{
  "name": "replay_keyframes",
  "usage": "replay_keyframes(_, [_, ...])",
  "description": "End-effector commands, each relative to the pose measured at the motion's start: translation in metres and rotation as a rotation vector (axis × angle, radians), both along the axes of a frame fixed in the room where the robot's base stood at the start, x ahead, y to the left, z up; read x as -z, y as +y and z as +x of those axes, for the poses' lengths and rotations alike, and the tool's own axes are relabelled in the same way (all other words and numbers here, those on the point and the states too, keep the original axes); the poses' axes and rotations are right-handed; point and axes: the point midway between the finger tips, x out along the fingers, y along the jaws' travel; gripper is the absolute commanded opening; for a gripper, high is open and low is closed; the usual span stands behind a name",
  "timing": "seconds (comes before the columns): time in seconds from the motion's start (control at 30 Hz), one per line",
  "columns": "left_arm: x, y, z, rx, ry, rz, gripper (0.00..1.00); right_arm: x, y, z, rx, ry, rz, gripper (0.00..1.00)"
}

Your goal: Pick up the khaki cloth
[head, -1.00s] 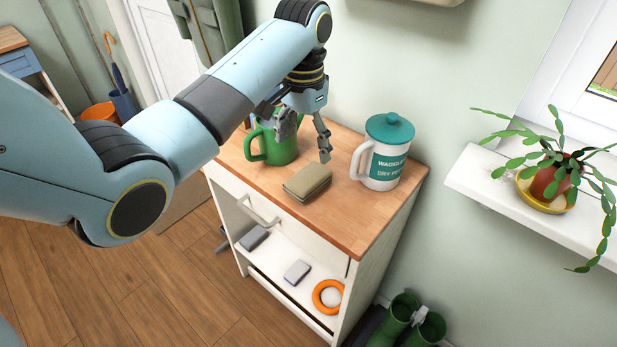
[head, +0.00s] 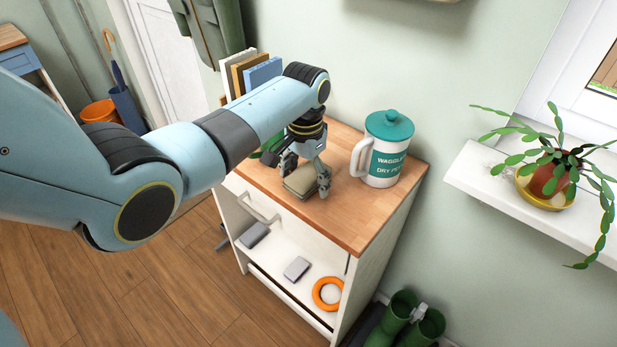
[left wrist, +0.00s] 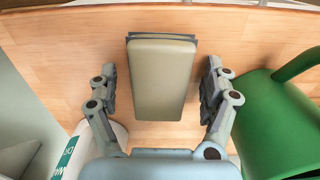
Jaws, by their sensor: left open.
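The khaki cloth (head: 299,182) is a folded, block-like pad lying on the wooden cabinet top. In the head view my left gripper (head: 306,184) is over it and partly hides it. In the left wrist view the khaki cloth (left wrist: 161,78) lies between the two spread fingers of my left gripper (left wrist: 163,88), with a gap on each side. The gripper is open and holds nothing. My right gripper is not in view.
A white canister with a teal lid (head: 388,150) stands right of the cloth. A green watering can (left wrist: 275,125) stands close on the other side, mostly hidden in the head view. Books (head: 250,75) stand behind. The cabinet top (head: 345,220) is clear in front.

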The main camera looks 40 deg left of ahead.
Motion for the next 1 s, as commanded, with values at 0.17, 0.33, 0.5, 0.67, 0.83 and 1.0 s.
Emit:
replay_keyframes(0.17, [0.000,0.000,0.000,0.000,0.000,0.000,0.63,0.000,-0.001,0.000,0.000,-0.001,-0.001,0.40])
replay_keyframes(0.33, [0.000,0.000,0.000,0.000,0.000,0.000,0.41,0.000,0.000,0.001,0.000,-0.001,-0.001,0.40])
replay_keyframes(0.5, [0.000,0.000,0.000,0.000,0.000,0.000,0.27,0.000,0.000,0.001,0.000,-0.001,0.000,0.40])
replay_keyframes(0.67, [-0.001,0.000,0.000,0.000,0.000,0.000,0.27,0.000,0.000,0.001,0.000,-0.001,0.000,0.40])
replay_keyframes(0.83, [-0.022,0.000,0.001,0.001,-0.005,0.000,0.27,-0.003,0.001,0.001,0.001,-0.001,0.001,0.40])
replay_keyframes(1.0, [-0.059,0.000,0.002,0.001,-0.005,0.000,0.27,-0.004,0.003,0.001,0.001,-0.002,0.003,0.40])
